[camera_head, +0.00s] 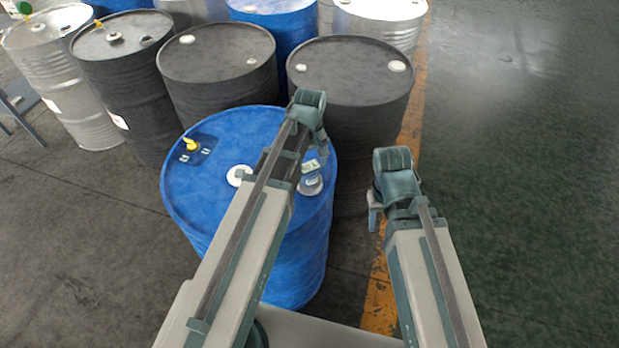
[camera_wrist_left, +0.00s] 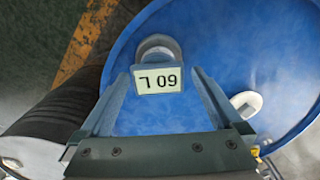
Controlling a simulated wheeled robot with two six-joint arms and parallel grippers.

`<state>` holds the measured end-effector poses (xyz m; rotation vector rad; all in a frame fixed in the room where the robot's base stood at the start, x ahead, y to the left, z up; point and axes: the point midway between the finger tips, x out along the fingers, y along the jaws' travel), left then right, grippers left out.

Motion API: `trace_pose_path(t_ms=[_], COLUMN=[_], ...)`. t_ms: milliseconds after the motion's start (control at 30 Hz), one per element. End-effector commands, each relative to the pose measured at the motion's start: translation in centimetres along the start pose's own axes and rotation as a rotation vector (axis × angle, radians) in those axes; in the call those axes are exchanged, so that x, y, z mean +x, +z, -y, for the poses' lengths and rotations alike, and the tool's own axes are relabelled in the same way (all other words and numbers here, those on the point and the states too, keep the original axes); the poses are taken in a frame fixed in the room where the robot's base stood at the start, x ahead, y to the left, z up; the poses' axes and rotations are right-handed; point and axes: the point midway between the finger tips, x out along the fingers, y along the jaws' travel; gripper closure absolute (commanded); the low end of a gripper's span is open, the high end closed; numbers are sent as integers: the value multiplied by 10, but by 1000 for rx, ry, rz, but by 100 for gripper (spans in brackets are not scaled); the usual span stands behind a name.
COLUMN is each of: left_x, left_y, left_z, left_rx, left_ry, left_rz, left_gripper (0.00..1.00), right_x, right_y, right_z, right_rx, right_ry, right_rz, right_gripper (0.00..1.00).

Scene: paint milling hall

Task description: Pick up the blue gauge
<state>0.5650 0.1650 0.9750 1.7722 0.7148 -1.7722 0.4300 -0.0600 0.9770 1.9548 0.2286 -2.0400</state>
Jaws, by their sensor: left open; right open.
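A small round grey-blue object with a pale "60 L" label (camera_head: 311,183) sits on top of the blue drum (camera_head: 215,200); I take it for the gauge. In the left wrist view the object (camera_wrist_left: 158,46) shows with its label upside down. My left gripper (camera_head: 321,142) is open above the drum top. In the wrist view its two fingers stand left and right of the label, with nothing gripped; I cannot tell the height gap. My right gripper (camera_head: 374,212) is open and empty, to the right of the drum. The left arm hides part of the drum top.
A white cap (camera_head: 239,175) and a yellow-topped fitting (camera_head: 191,145) are on the same drum. Black drums (camera_head: 350,70) (camera_head: 215,55) stand close behind, with grey and blue drums farther back. A yellow floor line (camera_head: 380,295) runs at right; the floor beyond is clear.

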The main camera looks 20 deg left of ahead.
Motion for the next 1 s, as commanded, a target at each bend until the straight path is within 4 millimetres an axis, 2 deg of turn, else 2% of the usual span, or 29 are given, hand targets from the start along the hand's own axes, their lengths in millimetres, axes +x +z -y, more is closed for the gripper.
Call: trace_pose_path(t_ms=[500, 767, 867, 1000], left_x=[52, 51, 51, 51], left_y=[-5, -5, -5, -5], left_z=[-3, -3, -3, -3], left_rx=[0, 0, 0, 0], left_ry=[0, 0, 0, 0], left_rz=[0, 0, 0, 0], left_gripper=[0, 0, 14, 40], right_x=[52, 51, 51, 51], right_y=[-3, -3, -3, -3], right_z=[5, 5, 5, 5], right_rx=[0, 0, 0, 0], right_ry=[0, 0, 0, 0], right_rz=[0, 0, 0, 0], right_gripper=[50, 50, 50, 50])
